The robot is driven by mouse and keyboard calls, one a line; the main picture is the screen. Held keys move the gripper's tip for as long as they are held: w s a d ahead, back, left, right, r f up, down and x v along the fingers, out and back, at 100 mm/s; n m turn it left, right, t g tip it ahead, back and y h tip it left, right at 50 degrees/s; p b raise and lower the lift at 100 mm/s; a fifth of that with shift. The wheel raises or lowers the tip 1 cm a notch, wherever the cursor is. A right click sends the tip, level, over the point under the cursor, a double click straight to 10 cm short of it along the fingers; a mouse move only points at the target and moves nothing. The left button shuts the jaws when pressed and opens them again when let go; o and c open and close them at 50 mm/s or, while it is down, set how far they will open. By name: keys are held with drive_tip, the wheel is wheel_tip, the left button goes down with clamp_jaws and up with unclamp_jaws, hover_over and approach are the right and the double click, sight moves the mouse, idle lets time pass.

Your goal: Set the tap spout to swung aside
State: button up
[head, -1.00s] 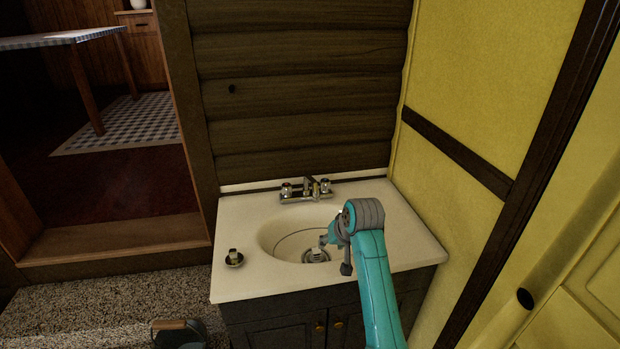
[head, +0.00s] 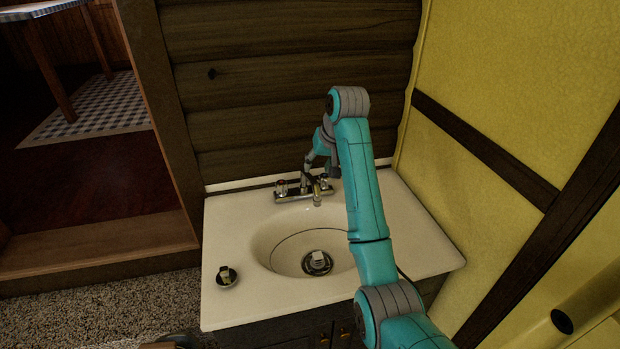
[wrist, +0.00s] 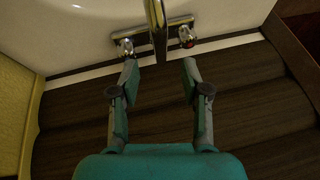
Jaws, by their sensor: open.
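The chrome tap (head: 290,190) stands at the back edge of the sink, with a knob on each side. Its spout (head: 316,196) points forward over the basin; in the wrist view the spout (wrist: 157,22) comes up between the two knobs. My gripper (wrist: 160,66) is open and empty, with one fingertip to each side of the spout's line, seemingly short of touching it. In the head view my gripper is above the tap, and my arm partly hides the right knob. I cannot tell the exact height gap between fingers and spout.
The cream sink top (head: 235,225) has a round basin with a drain fitting (head: 317,262). A small metal fitting (head: 227,277) sits on the counter at left. A dark log wall (head: 290,90) rises close behind the tap, and a yellow wall (head: 500,100) bounds the right.

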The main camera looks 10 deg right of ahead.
sight(311, 180)
drive_tip(key=x, duration=0.8)
drive_tip(key=shift+w+f, duration=0.15)
drive_tip(key=shift+f, duration=0.25)
clamp_jaws()
